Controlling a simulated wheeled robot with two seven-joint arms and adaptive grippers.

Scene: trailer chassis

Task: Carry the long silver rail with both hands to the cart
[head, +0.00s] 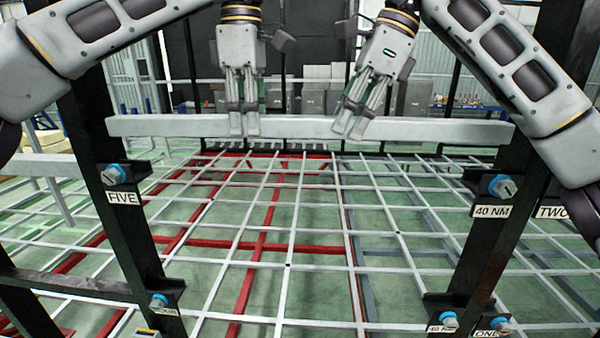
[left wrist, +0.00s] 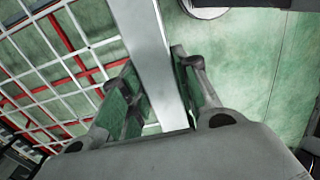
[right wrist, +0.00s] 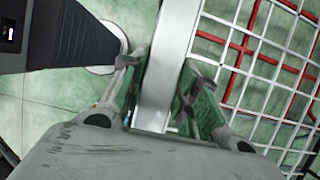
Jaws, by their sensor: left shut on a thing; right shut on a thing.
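The long silver rail (head: 310,127) lies level across the head view, spanning from the left black post to the right one. My left gripper (head: 244,128) is shut on the rail left of its middle. My right gripper (head: 352,122) is shut on it right of the middle, its fingers slanted. In the left wrist view the rail (left wrist: 158,65) runs between the green-padded fingers (left wrist: 158,100). In the right wrist view the rail (right wrist: 168,60) also passes between the fingers (right wrist: 165,95). I cannot make out a cart for certain.
A white wire grid (head: 290,225) with red bars spreads below and beyond the rail. Black upright posts (head: 125,225) with blue-capped bolts and labels stand at the left and the right (head: 490,240). Grey cabinets (head: 315,95) stand at the back. Green floor shows around.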

